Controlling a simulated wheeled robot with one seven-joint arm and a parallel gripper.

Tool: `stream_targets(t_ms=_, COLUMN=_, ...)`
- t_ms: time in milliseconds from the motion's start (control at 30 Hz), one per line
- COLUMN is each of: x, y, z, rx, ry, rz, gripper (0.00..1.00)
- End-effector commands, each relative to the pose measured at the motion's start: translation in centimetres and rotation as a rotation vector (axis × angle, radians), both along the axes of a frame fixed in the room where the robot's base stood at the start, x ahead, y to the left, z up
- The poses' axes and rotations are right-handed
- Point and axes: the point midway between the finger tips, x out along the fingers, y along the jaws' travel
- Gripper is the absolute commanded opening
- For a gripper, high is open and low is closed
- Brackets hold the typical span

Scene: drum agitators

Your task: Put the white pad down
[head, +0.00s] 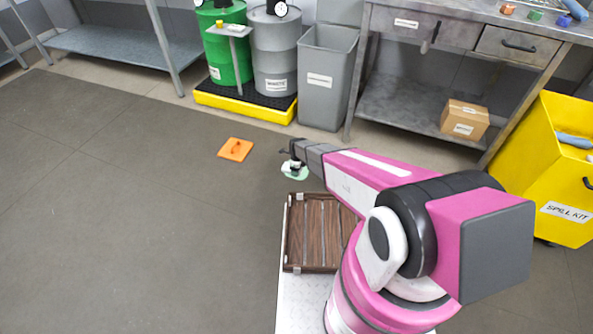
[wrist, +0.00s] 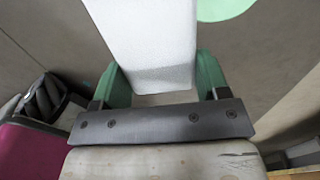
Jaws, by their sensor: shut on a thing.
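My gripper (wrist: 158,80) has green fingers on both sides of a pale white-grey block, the white pad (wrist: 150,38), and is shut on it. The pad reaches away from the fingers past the top edge of the wrist view. In the head view my gripper (head: 296,164) is low over the floor, beyond the wooden tray, and the pad is too small there to make out clearly. A pale green round patch (head: 295,174) shows just under the gripper; it also shows at the top of the wrist view (wrist: 225,7). I cannot tell whether pad and patch touch.
An orange square (head: 235,150) lies on the floor left of my gripper. A slatted wooden tray (head: 288,264) is nearer me. Green (head: 229,55) and grey (head: 275,55) drums, a grey bin (head: 325,85), a workbench and a yellow spill kit bin (head: 545,175) stand around. The left floor is clear.

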Motion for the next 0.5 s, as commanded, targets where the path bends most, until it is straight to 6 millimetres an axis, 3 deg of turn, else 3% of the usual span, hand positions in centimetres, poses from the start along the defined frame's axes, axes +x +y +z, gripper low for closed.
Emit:
stream_targets(t_ms=233, x=1.4, y=0.0, z=-1.9, rx=0.001, ry=-0.001, rz=-0.024, gripper=0.46)
stream_targets(t_ms=500, x=6.4, y=-0.8, z=-4.9, rx=0.001, ry=-0.001, rz=-0.023, gripper=0.46)
